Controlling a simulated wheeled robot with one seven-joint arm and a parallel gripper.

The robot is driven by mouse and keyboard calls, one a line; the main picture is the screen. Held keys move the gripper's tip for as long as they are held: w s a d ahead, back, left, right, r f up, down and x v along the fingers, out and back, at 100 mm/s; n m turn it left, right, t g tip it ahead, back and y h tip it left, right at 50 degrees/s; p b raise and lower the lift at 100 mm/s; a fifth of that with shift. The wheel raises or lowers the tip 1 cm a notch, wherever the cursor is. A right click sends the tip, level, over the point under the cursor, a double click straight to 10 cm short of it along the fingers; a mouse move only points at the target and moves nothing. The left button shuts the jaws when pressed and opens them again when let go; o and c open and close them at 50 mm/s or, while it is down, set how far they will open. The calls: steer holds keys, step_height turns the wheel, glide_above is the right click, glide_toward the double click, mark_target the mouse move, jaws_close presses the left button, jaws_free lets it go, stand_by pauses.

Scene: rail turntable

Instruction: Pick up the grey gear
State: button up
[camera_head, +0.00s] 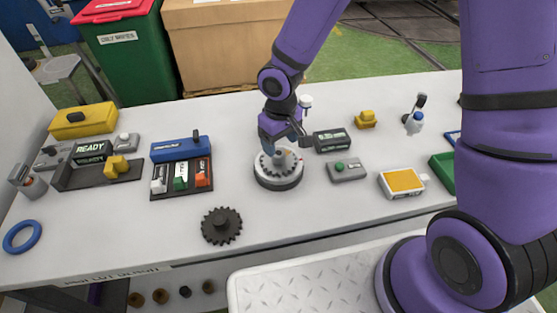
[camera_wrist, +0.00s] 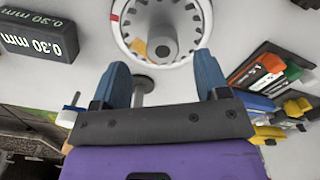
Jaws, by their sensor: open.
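A dark grey toothed gear (camera_head: 222,226) with a raised hub lies flat near the table's front edge in the head view. A round white fixture (camera_head: 279,180) with a toothed ring on top stands behind it and to its right. My gripper (camera_head: 284,146) is over this fixture, away from the dark gear. In the wrist view my gripper (camera_wrist: 163,72) has its blue fingers apart with nothing held between them. The fixture (camera_wrist: 122,22) and its grey central post (camera_wrist: 162,42) show just beyond the fingertips. The dark gear is not visible in the wrist view.
A black display box (camera_head: 332,139) and a grey button box (camera_head: 346,170) stand right of the fixture. A tray (camera_head: 181,190) with coloured blocks is to its left. A blue ring (camera_head: 22,237) lies far left. The table around the dark gear is clear.

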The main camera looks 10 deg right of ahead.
mark_target(279, 153)
step_height(279, 153, down, 5)
steer(key=shift+a, duration=0.15)
jaws_close()
stand_by(0.4)
